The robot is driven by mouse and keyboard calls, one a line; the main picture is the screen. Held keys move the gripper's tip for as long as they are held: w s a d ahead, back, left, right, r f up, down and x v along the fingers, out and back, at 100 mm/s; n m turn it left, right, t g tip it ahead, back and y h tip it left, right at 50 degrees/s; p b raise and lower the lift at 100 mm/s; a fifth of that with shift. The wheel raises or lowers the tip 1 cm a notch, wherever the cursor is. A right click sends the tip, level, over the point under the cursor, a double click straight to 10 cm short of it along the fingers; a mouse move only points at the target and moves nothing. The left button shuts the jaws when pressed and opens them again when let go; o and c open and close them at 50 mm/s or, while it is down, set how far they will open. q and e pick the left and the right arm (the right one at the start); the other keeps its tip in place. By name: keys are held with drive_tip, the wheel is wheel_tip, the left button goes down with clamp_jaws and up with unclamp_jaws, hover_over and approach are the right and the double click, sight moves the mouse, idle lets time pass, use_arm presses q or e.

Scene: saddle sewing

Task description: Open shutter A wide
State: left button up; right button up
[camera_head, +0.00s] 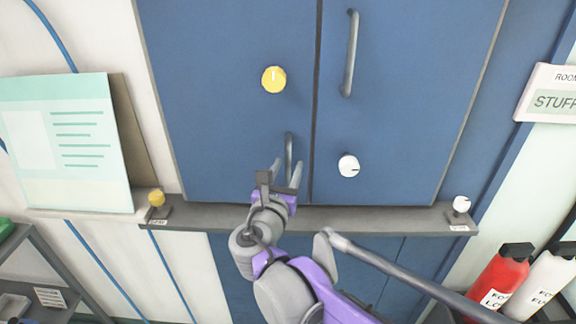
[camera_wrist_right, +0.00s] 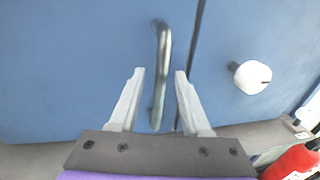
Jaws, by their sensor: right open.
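Two blue shutter doors, a left one (camera_head: 220,100) and a right one (camera_head: 410,80), stand shut with a narrow dark seam between them. I cannot read which is marked A. The left door has a yellow knob (camera_head: 273,79) and a grey bar handle (camera_head: 289,143) low near the seam. The right door has a white knob (camera_head: 348,165) and a higher bar handle (camera_head: 350,55). My right gripper (camera_head: 286,168) is open at the left door's handle. In the right wrist view, this handle (camera_wrist_right: 161,45) runs between the open fingers (camera_wrist_right: 159,72), with no clear contact. My left gripper is out of view.
A grey ledge (camera_head: 330,216) runs below the doors, with a small yellow knob (camera_head: 156,198) at its left end and a white one (camera_head: 461,204) at its right. A pale green board (camera_head: 65,140) stands at left. A red bottle (camera_head: 500,275) stands at lower right.

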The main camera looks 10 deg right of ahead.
drive_tip(key=shift+w+d, duration=0.15)
drive_tip(key=shift+w, duration=0.15)
clamp_jaws()
idle(1.3)
